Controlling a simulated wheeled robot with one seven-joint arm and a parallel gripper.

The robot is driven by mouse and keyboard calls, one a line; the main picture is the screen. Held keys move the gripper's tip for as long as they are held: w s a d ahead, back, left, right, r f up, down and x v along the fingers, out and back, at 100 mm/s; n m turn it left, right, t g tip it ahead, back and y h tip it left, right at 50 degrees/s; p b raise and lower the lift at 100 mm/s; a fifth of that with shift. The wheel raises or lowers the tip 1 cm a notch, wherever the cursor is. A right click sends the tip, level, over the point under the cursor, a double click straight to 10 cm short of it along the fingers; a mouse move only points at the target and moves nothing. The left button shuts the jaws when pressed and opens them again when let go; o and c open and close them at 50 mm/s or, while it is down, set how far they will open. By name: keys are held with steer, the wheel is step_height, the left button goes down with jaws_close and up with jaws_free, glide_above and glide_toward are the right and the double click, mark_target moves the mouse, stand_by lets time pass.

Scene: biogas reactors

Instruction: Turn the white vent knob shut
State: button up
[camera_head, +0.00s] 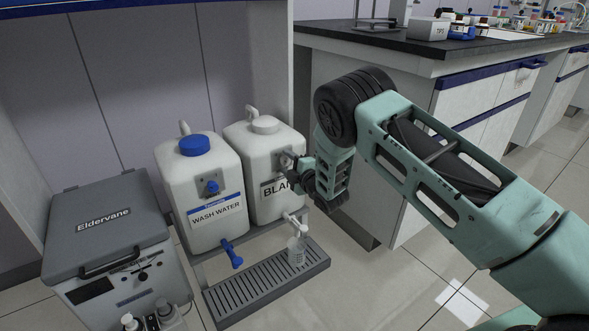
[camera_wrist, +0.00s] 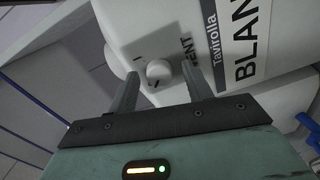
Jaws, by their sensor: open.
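The white vent knob (camera_wrist: 158,71) is a small round knob on the face of a white jug (camera_wrist: 165,28) whose label reads "BLAN", partly cut off. "VENT" is printed beside it, with small dark marks around it. My gripper (camera_wrist: 160,76) is open, with one finger on each side of the knob; I cannot tell whether either finger touches it. In the head view the same jug (camera_head: 262,138) stands at the back, and my gripper (camera_head: 290,168) is at its upper right front, partly covering its label and the vent area.
A wash water jug (camera_head: 195,165) with blue cap stands to the left. A white tap (camera_head: 296,222) and a bottle (camera_head: 297,250) are below, over a slotted drip tray (camera_head: 265,286). A grey Eldervane box (camera_head: 105,225) is at the left, a bench (camera_head: 400,70) at the right.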

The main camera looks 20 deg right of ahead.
steer(key=p+v, duration=0.4)
steer(key=v, duration=1.3)
steer(key=shift+s+p, duration=0.2)
steer(key=shift+p, duration=0.15)
steer(key=a+r+m+g+h, duration=0.2)
steer(key=a+r+m+g, duration=0.15)
steer(key=a+m, duration=0.2)
steer(key=s+a+r+m+g, duration=0.4)
steer(key=s+a+r+g, duration=0.3)
steer(key=s, duration=0.3)
steer(key=s+d+r+m+g+h, duration=0.1)
steer(key=s+r+g, duration=0.3)
steer(key=s, duration=0.9)
steer(key=s+r+m+g+h, duration=0.2)
steer(key=s+r, duration=0.4)
steer(key=s, duration=0.8)
step_height(320, 180, up, 32)
steer(key=p, duration=3.2)
steer(key=shift+w+p, duration=0.2)
steer(key=shift+p, duration=0.15)
